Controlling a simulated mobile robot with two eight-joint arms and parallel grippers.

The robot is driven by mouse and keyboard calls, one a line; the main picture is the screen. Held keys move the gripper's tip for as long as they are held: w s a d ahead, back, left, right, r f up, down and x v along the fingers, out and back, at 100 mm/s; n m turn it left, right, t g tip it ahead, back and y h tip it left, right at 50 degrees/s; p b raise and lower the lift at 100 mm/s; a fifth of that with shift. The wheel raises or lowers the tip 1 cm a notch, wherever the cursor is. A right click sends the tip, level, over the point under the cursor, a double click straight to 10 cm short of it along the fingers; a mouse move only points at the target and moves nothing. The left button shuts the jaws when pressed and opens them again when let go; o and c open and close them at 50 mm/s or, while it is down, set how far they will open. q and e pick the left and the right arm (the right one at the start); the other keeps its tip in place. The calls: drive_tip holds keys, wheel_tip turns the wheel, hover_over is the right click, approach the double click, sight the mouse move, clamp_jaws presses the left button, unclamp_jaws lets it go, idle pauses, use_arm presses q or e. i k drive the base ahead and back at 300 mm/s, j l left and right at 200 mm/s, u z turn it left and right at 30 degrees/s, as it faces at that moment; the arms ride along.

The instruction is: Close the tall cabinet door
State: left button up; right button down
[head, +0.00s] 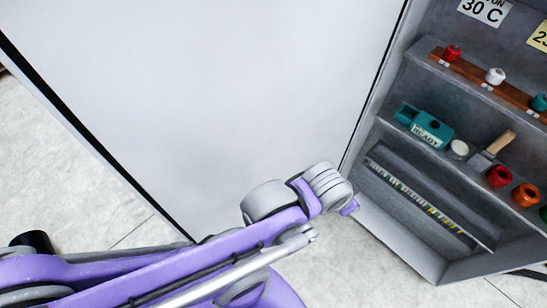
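The tall cabinet door (210,90) is a large white panel with dark edges, and it stands open. It fills the upper left and middle of the head view. The open cabinet (400,225) is grey inside and stands at the right, beyond the door's right edge. My purple and grey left arm reaches in from the lower left, in front of the door's lower part. Its wrist overlaps the door's lower right corner, so contact cannot be told. Only a small purple tip of my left gripper (350,208) shows past the wrist; its fingers are mostly hidden. My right gripper is out of view.
The cabinet shelves hold a teal box (424,126), a brush (491,150), a red pot (499,176), an orange pot (526,195) and a wooden rack (480,75) with small knobs. Pale floor (340,262) lies clear below the door and cabinet.

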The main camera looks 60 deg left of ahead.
sight(194, 106)
drive_tip(key=k+j+z, duration=0.1)
drive_tip(key=k+z, duration=0.45)
drive_tip(key=z, duration=0.2)
drive_tip(key=k+z, duration=0.35)
drive_tip(key=k+j+z, duration=0.1)
drive_tip(key=k+z, duration=1.05)
drive_tip(key=k, duration=0.2)
drive_tip(key=k+z, duration=0.25)
drive_tip(key=k, duration=0.2)
drive_tip(key=k+u, duration=0.15)
drive_tip(key=u, duration=0.2)
drive_tip(key=k+u, duration=0.15)
drive_tip(key=u, duration=0.25)
drive_tip(key=k+j+u, duration=0.15)
drive_tip(key=u, duration=1.05)
drive_tip(key=i+z, duration=0.2)
drive_tip(key=i+l, duration=0.05)
drive_tip(key=i, duration=0.05)
